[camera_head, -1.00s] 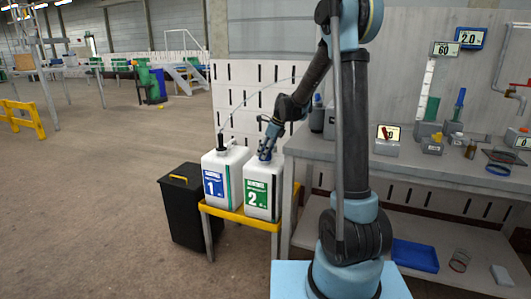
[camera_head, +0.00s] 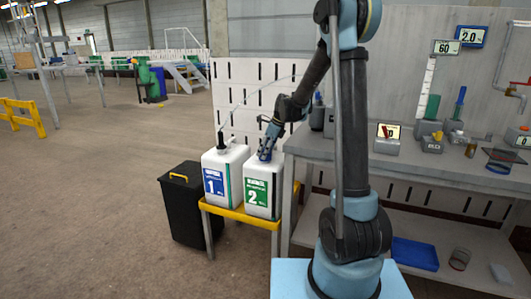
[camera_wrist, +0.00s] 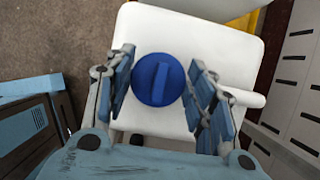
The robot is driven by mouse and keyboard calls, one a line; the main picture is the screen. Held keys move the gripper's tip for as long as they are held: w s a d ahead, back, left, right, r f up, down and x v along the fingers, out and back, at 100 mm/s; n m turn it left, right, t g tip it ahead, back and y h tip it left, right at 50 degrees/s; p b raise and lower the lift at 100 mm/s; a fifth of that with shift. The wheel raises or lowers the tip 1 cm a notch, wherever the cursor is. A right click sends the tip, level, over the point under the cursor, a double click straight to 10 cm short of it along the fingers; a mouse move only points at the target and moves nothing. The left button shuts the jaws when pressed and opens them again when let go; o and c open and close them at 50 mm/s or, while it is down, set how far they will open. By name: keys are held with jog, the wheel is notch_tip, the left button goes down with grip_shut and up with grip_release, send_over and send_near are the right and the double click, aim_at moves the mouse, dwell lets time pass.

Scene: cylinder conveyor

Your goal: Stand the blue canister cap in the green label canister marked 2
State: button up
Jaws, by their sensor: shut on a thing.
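The green label canister marked 2 (camera_head: 262,187) is a white canister on a yellow-edged stand. Its white top (camera_wrist: 192,38) fills the middle of the wrist view. The blue canister cap (camera_wrist: 158,80) is a round disc with a raised bar across it. My gripper (camera_wrist: 160,86) has its two fingers on either side of the cap. In the head view my gripper (camera_head: 266,146) is right at the top of canister 2, with the blue cap between the fingers. The canister's opening is hidden beneath the cap, so I cannot tell how the cap sits on it.
The blue label canister marked 1 (camera_head: 219,182) stands close on the left, with a dark fitting and thin tube on top. A black bin (camera_head: 184,208) is left of the yellow stand (camera_head: 240,213). A grey workbench (camera_head: 300,144) is close on the right.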

jog(key=shift+f, duration=0.1)
jog(key=o, duration=1.2)
jog(key=v, duration=1.2)
